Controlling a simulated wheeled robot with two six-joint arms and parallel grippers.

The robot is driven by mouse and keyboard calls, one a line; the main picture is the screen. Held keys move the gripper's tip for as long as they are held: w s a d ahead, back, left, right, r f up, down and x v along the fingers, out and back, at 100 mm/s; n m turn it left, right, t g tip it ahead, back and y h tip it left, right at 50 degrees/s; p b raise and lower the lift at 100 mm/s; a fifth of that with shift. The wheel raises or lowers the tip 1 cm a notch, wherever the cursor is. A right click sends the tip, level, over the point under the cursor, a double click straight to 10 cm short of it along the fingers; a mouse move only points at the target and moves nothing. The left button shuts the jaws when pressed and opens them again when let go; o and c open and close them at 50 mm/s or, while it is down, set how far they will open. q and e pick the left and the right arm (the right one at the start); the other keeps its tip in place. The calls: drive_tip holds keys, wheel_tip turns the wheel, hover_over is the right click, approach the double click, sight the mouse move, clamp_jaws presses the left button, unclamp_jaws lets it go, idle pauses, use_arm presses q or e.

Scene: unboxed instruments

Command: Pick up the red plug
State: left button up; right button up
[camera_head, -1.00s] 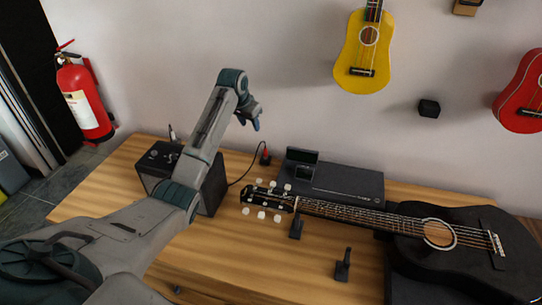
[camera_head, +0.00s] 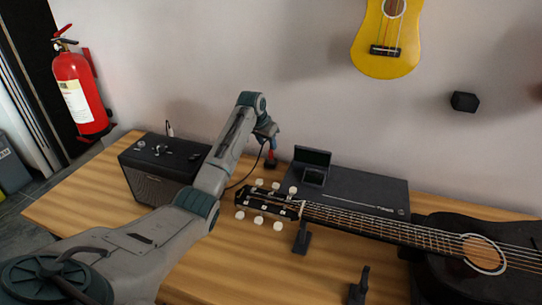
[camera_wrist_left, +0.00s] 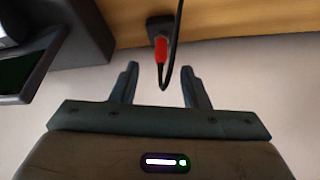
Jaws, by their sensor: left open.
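The red plug (camera_wrist_left: 160,50) shows in the left wrist view, at the end of a black cable and against a small black block (camera_wrist_left: 160,25). In the head view the red plug (camera_head: 271,153) is a small red spot just below my left gripper (camera_head: 271,142), partly hidden by it. In the left wrist view my left gripper (camera_wrist_left: 162,75) is open, with the plug between its finger lines and a little beyond the fingertips. My right gripper is in neither view.
A black amplifier (camera_head: 160,190) stands on the wooden table (camera_head: 85,198) to the left. A black device (camera_head: 355,187) with a raised screen stands right of the plug. A black guitar (camera_head: 450,250) lies in front on the right, its headstock near my arm. The wall rises behind.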

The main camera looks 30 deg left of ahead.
sight(270, 152)
use_arm(q)
drive_tip(key=shift+x, duration=0.8)
drive_tip(key=x, duration=0.4)
drive_tip(key=shift+s+f+p, duration=0.1)
drive_tip(key=shift+p, duration=0.3)
drive_tip(key=shift+a+f, duration=0.1)
drive_tip(key=shift+f, duration=0.25)
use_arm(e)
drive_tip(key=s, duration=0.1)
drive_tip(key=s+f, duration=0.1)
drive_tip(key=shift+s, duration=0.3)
use_arm(q)
drive_tip(key=shift+r, duration=0.1)
drive_tip(key=shift+c, duration=0.2)
clamp_jaws()
